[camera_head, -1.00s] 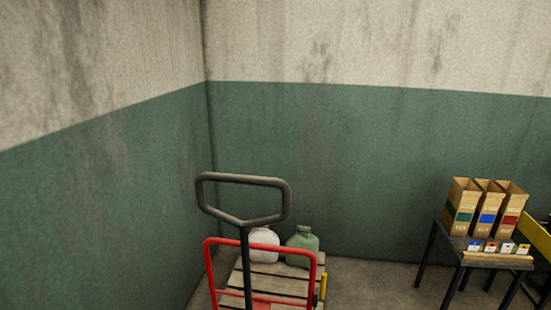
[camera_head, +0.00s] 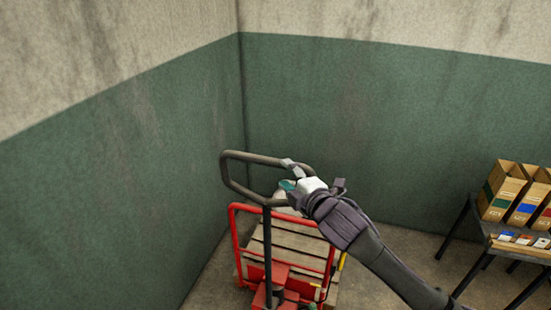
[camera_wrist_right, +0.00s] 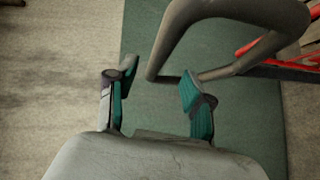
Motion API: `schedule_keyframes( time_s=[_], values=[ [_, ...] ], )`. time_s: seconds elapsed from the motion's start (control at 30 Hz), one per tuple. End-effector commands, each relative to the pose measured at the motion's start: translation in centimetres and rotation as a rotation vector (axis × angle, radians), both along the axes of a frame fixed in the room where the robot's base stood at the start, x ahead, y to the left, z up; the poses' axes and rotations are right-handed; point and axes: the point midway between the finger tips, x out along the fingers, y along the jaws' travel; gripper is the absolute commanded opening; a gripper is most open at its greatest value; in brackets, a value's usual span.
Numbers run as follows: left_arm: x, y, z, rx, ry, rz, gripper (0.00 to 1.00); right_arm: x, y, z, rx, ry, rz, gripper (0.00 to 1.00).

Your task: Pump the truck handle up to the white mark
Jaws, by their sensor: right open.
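The pallet truck's grey loop handle (camera_head: 252,157) stands upright on a dark shaft (camera_head: 267,238) above the red pump base (camera_head: 272,280). My right gripper (camera_head: 288,174) is at the right side of the loop. In the right wrist view the gripper (camera_wrist_right: 152,88) is open, with teal pads apart. The handle (camera_wrist_right: 232,12) lies just beyond the fingertips there, and one finger covers part of its bar. I cannot tell whether they touch. I see no white mark. My left gripper is out of view.
A red frame (camera_head: 233,232) stands in front of a wooden pallet (camera_head: 310,248). Green and cream walls meet behind the truck. A dark table (camera_head: 463,225) with cartons (camera_head: 500,190) is at right. Floor is bare between truck and table.

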Motion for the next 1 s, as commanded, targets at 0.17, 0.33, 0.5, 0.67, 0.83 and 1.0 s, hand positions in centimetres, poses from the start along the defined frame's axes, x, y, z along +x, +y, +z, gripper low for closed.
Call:
schedule_keyframes(
  time_s=[0.17, 0.33, 0.5, 0.67, 0.83, 1.0],
  values=[
    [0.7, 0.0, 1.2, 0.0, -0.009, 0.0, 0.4, 3.0, 1.5, -0.2, 0.001, 0.001, -0.001, 0.52],
    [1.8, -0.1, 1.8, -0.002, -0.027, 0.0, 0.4, 5.1, 2.6, -0.6, 0.002, 0.001, -0.001, 0.52],
    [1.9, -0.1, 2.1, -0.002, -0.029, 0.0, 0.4, 6.3, 3.2, -0.9, 0.0, 0.001, -0.001, 0.52],
    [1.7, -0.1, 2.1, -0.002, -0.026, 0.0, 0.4, 6.7, 3.5, -1.0, 0.001, 0.0, 0.0, 0.52],
    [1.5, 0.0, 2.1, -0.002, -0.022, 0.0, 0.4, 6.7, 3.5, -1.1, 0.001, 0.0, 0.0, 0.52],
    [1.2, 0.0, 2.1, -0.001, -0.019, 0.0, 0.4, 6.7, 3.5, -1.1, 0.001, 0.0, 0.0, 0.35]
  ],
)
